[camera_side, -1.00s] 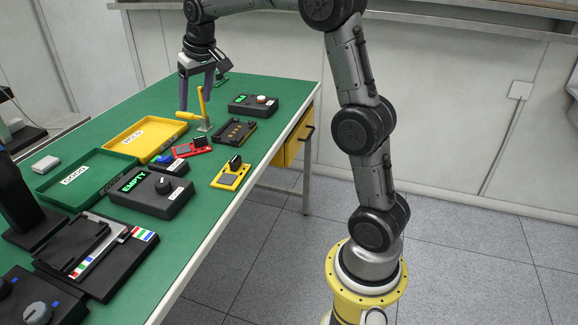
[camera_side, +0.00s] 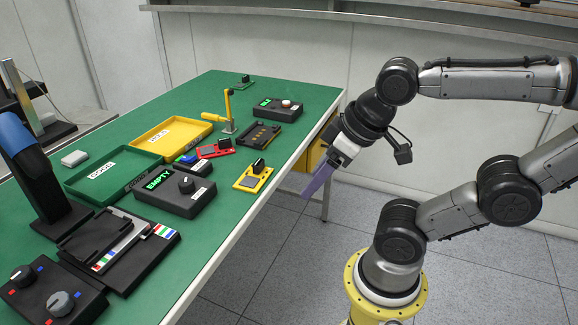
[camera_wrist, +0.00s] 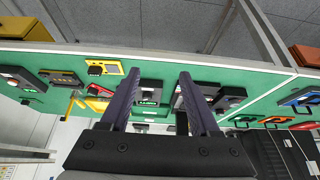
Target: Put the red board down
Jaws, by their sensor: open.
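The red board (camera_side: 215,149) lies flat on the green table, between the blue-button box and the black tray with gold strips. It carries a small black block. In the wrist view the red board (camera_wrist: 99,91) shows at the left, partly cut by its neighbours. My gripper (camera_side: 314,184) hangs off the table's right edge, tilted down and left, well away from the red board. Its two fingers stand apart with nothing between them, as the wrist view (camera_wrist: 158,85) also shows.
A yellow board (camera_side: 252,179) lies near the table's right edge. A black EMPTY box (camera_side: 176,193), a black gold-strip tray (camera_side: 259,136), a yellow-handled lever clamp (camera_side: 228,110), a yellow tray (camera_side: 203,126) and a green tray (camera_side: 75,188) crowd the table.

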